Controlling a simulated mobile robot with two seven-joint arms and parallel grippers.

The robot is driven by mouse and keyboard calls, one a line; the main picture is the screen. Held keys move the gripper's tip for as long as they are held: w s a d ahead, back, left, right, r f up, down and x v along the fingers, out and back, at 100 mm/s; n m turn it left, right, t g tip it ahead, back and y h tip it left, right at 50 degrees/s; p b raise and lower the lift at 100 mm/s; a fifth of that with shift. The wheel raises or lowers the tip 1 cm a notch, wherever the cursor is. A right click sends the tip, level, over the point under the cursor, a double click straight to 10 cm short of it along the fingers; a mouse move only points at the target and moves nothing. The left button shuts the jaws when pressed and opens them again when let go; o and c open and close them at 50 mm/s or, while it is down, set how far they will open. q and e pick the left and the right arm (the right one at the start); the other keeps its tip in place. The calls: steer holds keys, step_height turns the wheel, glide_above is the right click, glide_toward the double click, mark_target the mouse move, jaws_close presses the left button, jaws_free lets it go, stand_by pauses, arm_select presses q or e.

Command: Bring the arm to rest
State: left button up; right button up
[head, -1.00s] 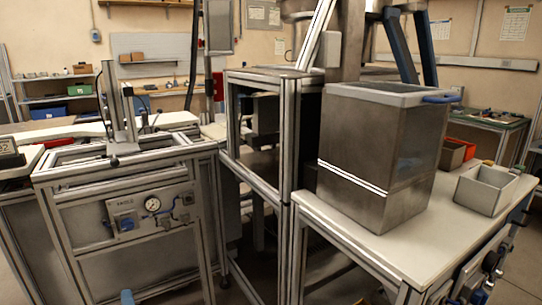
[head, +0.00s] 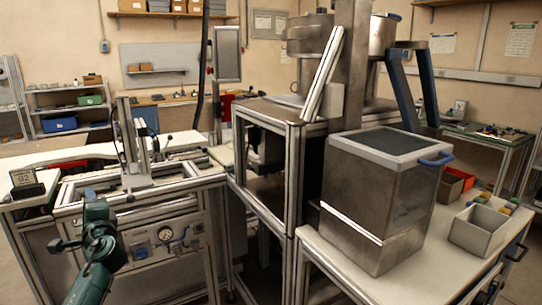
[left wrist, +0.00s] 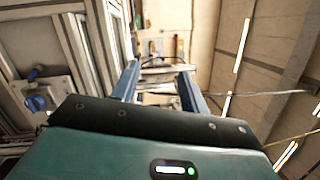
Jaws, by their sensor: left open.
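My left arm (head: 98,262), teal and dark, rises from the bottom left in the head view, in front of the framed bench with the gauge panel. Its wrist end is bent over to the left; the fingers cannot be made out there. In the left wrist view my left gripper (left wrist: 158,75) shows two blue fingers, spread apart. Nothing is seen held between them. My right arm and gripper are in no view. No tape reel can be made out.
The framed bench (head: 140,215) with the gauge panel stands close by the left arm. A steel bin (head: 375,200) stands on a white-topped table (head: 425,260) at the right, beside a small grey open box (head: 480,228). Dark floor shows between the benches.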

arm_select(q)
steer(key=w+d+f+n+t+h, duration=0.1)
steer(key=w+d+f+n+h, duration=0.1)
steer(key=d+n+h, duration=0.35)
steer(key=w+d+f+n+t+h, duration=0.2)
steer(key=w+d+n+h, duration=0.15)
steer(key=d+h, duration=0.2)
steer(key=s+d+f+g+h, duration=0.1)
steer(key=s+d+f, duration=0.25)
steer(key=f, duration=0.25)
steer(key=s+d+f+g+h, duration=0.1)
steer(key=s+d+f, duration=0.2)
steer(key=s+f, duration=0.25)
steer(key=s+d+f+g+h, duration=0.1)
steer(key=s+d+f, duration=0.3)
steer(key=s, duration=0.6)
steer(key=s+d+f+g+h, duration=0.1)
steer(key=s+d+f, duration=0.4)
steer(key=s, duration=0.6)
steer(key=s+d+f+g+h, duration=0.1)
steer(key=s+d+f, duration=0.4)
steer(key=s, duration=0.5)
steer(key=shift+s+d+f+g, duration=0.15)
steer(key=shift+d+f+g, duration=0.1)
steer(key=shift+g, duration=0.65)
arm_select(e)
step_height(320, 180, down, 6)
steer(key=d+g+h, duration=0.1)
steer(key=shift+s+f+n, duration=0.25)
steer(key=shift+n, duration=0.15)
